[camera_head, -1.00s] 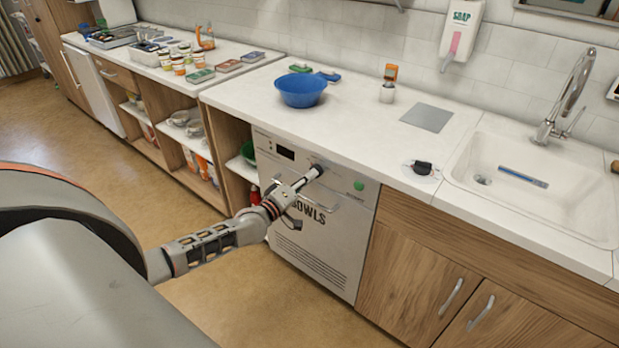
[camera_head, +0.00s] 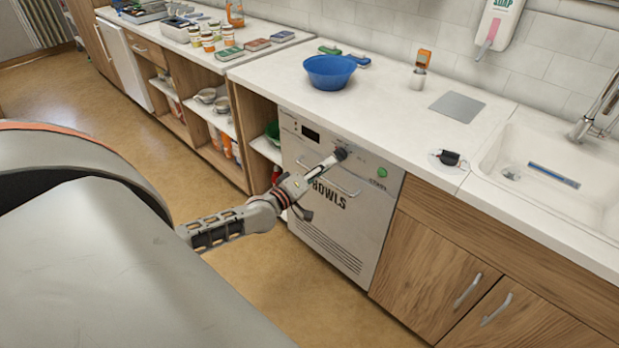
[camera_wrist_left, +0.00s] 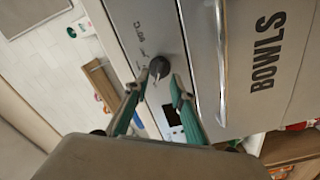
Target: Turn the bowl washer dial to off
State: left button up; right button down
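The bowl washer (camera_head: 318,243) is a grey front-loading machine marked BOWLS, under the worktop. Its dark round dial (camera_head: 341,153) is on the upper panel; in the left wrist view the dial (camera_wrist_left: 159,67) has a 90°C mark beside it. My left gripper (camera_head: 332,161) reaches up to the dial. In the left wrist view my left gripper (camera_wrist_left: 159,80) is open, its green-lined fingers on either side of the dial, with a gap between them. I cannot tell whether the tips touch the dial. My right gripper is not in view.
A door handle (camera_head: 332,181) crosses the washer below the dial, and a green button (camera_head: 382,172) is to the right. A blue bowl (camera_head: 330,72) stands on the worktop above. Open shelves (camera_head: 266,150) are left of the washer. The floor in front is clear.

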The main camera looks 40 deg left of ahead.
pick_arm(q)
jog(key=s, duration=0.8)
jog(key=shift+a, duration=0.3)
jog(key=shift+w, duration=0.1)
jog(key=s+d+f+m+g, duration=0.3)
jog(key=s+d+f+m, duration=0.4)
jog(key=s+d, duration=0.3)
jog(key=s+d+f+m+g+h, duration=0.1)
jog(key=s+d+f+m+g, duration=0.3)
jog(key=s+d+f+m, duration=0.4)
jog(key=s+d, duration=0.3)
jog(key=d, duration=0.3)
jog(key=shift+s+f, duration=0.2)
jog(key=shift+f, duration=0.1)
